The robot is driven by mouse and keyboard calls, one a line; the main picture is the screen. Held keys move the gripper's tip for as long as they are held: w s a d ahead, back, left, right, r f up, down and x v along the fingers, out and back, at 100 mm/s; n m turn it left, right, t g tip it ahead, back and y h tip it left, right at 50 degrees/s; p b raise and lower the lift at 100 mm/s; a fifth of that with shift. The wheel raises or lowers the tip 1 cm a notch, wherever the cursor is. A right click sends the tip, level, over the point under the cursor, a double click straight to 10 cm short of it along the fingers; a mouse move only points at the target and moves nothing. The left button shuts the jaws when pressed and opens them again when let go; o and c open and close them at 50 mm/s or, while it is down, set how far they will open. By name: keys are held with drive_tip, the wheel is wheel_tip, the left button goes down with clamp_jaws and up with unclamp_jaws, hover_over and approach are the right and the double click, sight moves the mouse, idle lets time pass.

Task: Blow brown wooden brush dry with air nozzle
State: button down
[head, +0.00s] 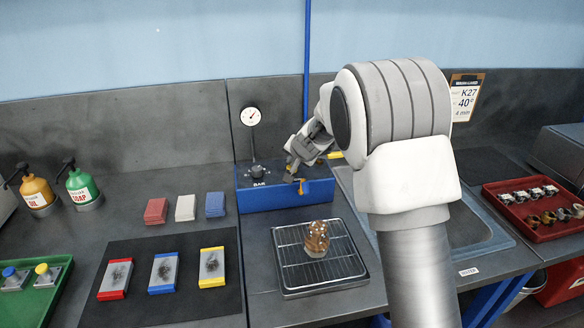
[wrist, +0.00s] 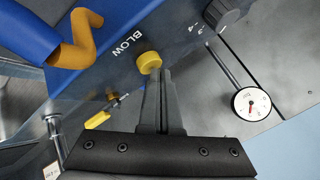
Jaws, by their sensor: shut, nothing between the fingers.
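The brown wooden brush (head: 317,236) appears to be the rounded brown piece with a pale, shiny lower part on the wire rack. The orange bent air nozzle (head: 301,186) sticks out from the front of the blue blower box (head: 270,200), above and behind the brush. It also shows at upper left in the wrist view (wrist: 82,42). My gripper (head: 290,172) is over the box, shut and empty. In the wrist view its fingertips (wrist: 154,76) are at the yellow button (wrist: 149,63) beside the word BLOW. I cannot tell whether they press it.
The brush's wire rack tray (head: 290,285) stands in front of the box. A pressure gauge (head: 250,117) rises behind the box. A sink (head: 497,236) and a red tray (head: 530,232) are at right. Colored blocks (head: 186,207) and a dark mat (head: 140,312) are at left.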

drive_tip(key=shift+f+b, duration=0.35)
drive_tip(key=shift+f, duration=0.05)
idle(0.5)
drive_tip(key=shift+r+p, duration=0.95)
drive_tip(key=shift+r, duration=0.15)
wheel_tip(320, 180, up, 5)
drive_tip(key=p, duration=0.4)
